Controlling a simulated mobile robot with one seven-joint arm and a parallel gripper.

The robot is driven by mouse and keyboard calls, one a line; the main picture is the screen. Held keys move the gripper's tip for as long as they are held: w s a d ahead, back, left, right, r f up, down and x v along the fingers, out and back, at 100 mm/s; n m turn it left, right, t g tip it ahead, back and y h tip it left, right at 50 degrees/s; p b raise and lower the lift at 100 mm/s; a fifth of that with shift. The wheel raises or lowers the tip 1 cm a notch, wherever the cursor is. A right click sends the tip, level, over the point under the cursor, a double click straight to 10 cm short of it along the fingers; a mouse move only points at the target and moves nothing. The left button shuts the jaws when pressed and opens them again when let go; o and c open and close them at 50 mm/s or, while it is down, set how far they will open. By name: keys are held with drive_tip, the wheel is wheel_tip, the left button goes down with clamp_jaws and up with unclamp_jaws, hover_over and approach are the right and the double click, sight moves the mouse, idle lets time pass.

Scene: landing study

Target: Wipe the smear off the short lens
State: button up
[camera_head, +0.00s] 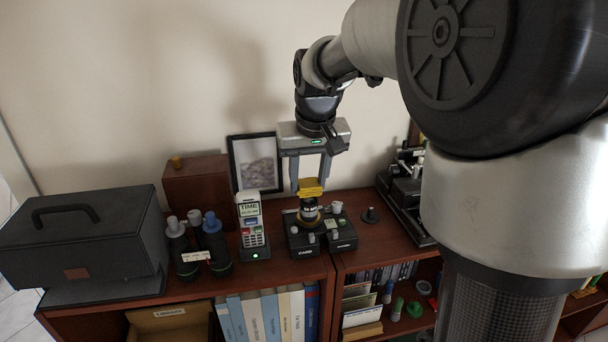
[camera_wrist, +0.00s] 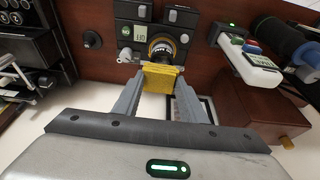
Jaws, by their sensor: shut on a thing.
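My gripper (camera_head: 310,182) is shut on a yellow pad (camera_head: 311,190), which also shows in the wrist view (camera_wrist: 162,79). A short dark lens with a gold-coloured ring (camera_head: 309,210) stands upright on a black box with pale knobs and labels (camera_head: 303,243). In the wrist view the lens (camera_wrist: 163,49) lies just beyond the pad, its near side partly covered by it. The pad is at the top of the lens in the head view; I cannot tell whether they touch. No smear can be made out on the lens.
A picture frame (camera_head: 256,165) and a brown box (camera_head: 195,182) are behind. A small black knob (camera_head: 370,215) and a dark machine (camera_head: 403,200) are to the right.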

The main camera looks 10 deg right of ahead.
drive_tip(key=shift+f+b, duration=0.5)
drive_tip(key=shift+f, duration=0.1)
idle(0.8)
drive_tip(key=shift+s, duration=0.15)
drive_tip(key=shift+s+b, duration=0.35)
drive_tip(key=shift+s, duration=0.8)
